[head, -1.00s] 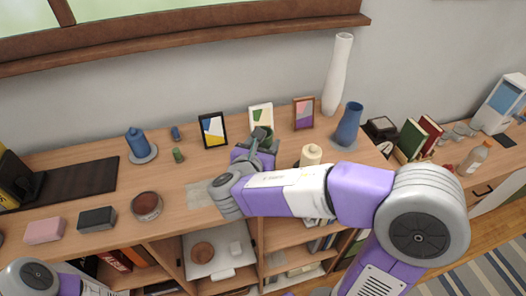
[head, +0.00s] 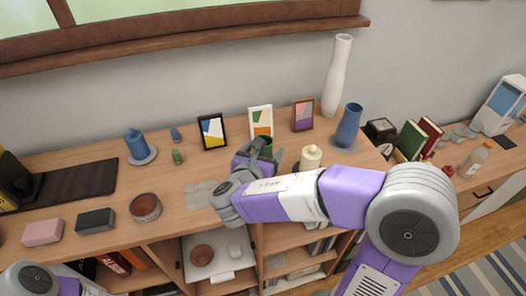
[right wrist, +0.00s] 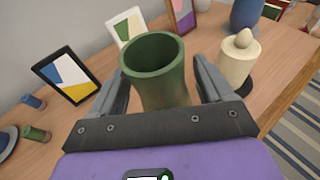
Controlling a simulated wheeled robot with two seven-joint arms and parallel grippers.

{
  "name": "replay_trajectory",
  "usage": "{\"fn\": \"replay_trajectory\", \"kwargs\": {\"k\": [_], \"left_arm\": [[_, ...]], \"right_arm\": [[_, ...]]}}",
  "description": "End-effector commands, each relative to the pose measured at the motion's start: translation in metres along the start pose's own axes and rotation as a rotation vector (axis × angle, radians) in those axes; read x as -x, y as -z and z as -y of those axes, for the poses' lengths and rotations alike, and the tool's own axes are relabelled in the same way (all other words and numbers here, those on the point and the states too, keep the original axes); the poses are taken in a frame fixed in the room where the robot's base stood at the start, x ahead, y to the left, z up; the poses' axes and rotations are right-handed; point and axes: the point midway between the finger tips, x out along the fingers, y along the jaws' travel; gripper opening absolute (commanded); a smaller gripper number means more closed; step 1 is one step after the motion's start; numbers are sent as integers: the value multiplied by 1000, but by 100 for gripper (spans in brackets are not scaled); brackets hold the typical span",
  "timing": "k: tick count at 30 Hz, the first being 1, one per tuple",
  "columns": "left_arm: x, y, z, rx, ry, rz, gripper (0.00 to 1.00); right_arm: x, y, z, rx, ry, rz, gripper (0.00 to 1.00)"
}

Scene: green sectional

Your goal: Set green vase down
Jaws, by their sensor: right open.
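The green vase (right wrist: 158,75) stands upright between the two fingers of my right gripper in the right wrist view, with its open mouth facing up. The fingers are spread, with a gap at least on the right side. In the head view the vase (head: 264,144) shows only in part, just in front of the picture frames; my right gripper (head: 262,156) hides its lower part. Its base is hidden, so contact with the wooden top (head: 180,180) is not directly seen. My left gripper is out of view; only a piece of my left arm shows at the lower left.
A cream candle (head: 311,158) stands close to the right of the gripper, and a blue vase (head: 348,126) is beyond it. Three picture frames, one being the white frame (head: 260,119), stand behind. A tall white vase (head: 337,76) is near the wall. Grey tiles (head: 199,196) lie left.

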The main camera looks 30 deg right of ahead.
Motion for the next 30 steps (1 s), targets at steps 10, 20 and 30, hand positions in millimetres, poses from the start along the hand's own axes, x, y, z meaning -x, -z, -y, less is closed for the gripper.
{"fn": "replay_trajectory", "kwargs": {"k": [10, 20, 30], "left_arm": [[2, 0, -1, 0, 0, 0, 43], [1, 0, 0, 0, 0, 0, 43], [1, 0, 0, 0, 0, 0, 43]], "right_arm": [[38, -3, -1, -1, -7, 2, 80], [104, -3, -1, 0, -4, 2, 80], [122, -3, 0, 0, 0, 1, 80]]}}
